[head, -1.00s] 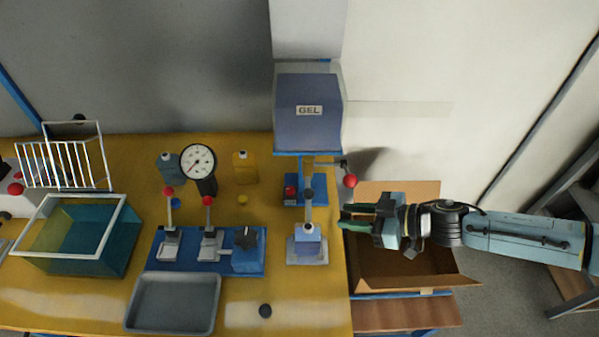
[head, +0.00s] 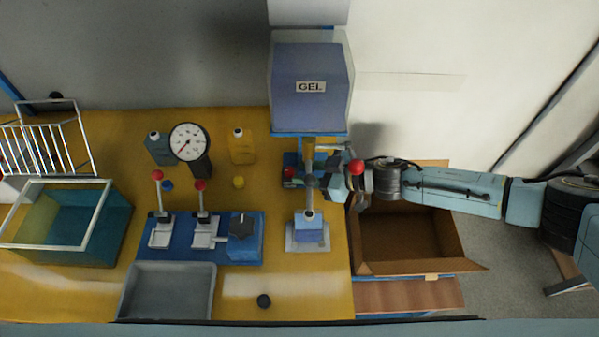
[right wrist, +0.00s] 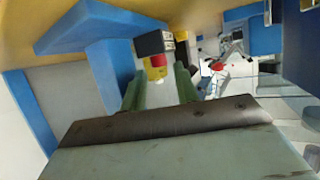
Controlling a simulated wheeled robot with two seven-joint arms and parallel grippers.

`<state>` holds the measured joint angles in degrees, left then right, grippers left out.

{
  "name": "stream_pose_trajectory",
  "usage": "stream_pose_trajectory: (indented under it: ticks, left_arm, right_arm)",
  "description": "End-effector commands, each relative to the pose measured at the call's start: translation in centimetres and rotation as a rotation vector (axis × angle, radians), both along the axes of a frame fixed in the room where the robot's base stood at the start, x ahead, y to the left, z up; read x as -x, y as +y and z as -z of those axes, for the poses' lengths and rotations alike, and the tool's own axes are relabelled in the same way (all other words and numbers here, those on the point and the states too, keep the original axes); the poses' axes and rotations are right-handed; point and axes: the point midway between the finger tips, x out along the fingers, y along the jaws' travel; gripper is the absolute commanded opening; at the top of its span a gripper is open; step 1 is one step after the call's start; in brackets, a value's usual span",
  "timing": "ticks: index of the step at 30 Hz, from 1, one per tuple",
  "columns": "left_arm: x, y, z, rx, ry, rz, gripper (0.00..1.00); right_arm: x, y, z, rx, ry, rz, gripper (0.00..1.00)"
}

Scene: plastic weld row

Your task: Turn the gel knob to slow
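The gel dispenser (head: 312,87) is a blue box labelled GEL, standing at the back right of the yellow bench. Below it, a small red part (head: 289,174) sits on a blue mount, partly hidden by my right gripper (head: 303,181). In the right wrist view a dark block with a red and yellow piece (right wrist: 157,65) lies just beyond and between the fingertips. No slow marking is readable. My right gripper (right wrist: 160,82) is open, its two green fingers apart with nothing seen held between them. My left gripper is not in view.
A red-ball lever (head: 356,167) stands close by my right wrist. A clear-based post (head: 310,232) stands in front. A blue plate with a black star knob (head: 242,225) and two red-ball levers is left. An open cardboard box (head: 410,268) lies below my right arm.

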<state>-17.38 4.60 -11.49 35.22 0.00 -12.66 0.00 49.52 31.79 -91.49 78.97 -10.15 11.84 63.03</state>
Motion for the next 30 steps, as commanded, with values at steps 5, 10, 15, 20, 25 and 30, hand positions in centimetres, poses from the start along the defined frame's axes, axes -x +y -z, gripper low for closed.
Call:
stream_pose_trajectory:
  ticks: [5,10,15,20,25,30]
  left_arm:
    - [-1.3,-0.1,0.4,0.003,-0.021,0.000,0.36]
    - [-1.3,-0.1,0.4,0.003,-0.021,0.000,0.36]
    - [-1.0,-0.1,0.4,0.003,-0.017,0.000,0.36]
    - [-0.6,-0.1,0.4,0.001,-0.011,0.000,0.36]
    - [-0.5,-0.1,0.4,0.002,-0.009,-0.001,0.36]
    - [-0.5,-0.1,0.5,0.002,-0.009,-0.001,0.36]
  right_arm:
    - [-0.7,1.5,0.8,0.000,-0.001,0.000,0.30]
    - [-0.8,1.9,0.8,0.000,-0.001,0.000,0.30]
    - [-0.8,1.9,0.8,0.000,-0.001,0.001,0.30]
    - [-0.8,1.9,0.8,0.000,-0.001,0.001,0.12]
    - [-0.8,1.9,0.8,0.001,-0.001,-0.002,0.00]
    - [-1.1,1.9,0.8,0.002,-0.004,-0.062,0.00]
